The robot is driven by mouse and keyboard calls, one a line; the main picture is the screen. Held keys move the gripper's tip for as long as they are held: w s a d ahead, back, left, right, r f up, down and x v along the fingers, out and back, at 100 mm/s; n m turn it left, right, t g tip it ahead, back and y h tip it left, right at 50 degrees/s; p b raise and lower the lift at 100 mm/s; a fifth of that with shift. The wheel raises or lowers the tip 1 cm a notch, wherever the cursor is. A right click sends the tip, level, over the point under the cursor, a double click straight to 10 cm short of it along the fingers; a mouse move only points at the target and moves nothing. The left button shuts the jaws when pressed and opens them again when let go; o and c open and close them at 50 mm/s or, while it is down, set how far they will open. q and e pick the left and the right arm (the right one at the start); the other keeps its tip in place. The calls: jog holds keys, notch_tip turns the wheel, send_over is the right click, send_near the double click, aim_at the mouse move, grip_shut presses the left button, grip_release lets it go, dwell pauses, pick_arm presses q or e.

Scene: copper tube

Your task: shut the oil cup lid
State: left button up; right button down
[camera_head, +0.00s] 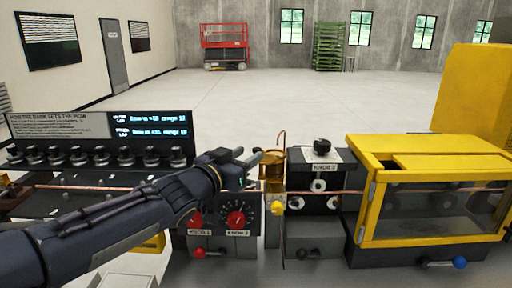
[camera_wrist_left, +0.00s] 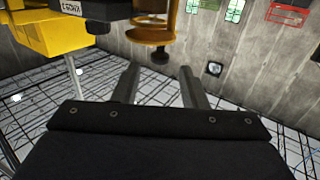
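The oil cup (camera_head: 272,168) is a small brass-coloured cup on the machine, just right of the middle, with a thin curved copper piece rising above it. In the left wrist view, brass round parts (camera_wrist_left: 150,36) show at the top with a dark knob below them. I cannot tell clearly which part is the lid or how it stands. My left gripper (camera_head: 250,157) is just left of the cup. In the left wrist view its two fingers (camera_wrist_left: 160,82) are apart with nothing between them. My right gripper is not in view.
A copper tube (camera_head: 332,192) runs across the machine. A black knob (camera_head: 321,146) stands right of the cup, and a yellow-framed guard box (camera_head: 430,205) is further right. Open floor lies behind.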

aim_at(255, 150)
pick_arm(q)
jog(key=p+x, duration=0.1)
jog(key=x, duration=0.4)
jog(key=shift+d, duration=0.1)
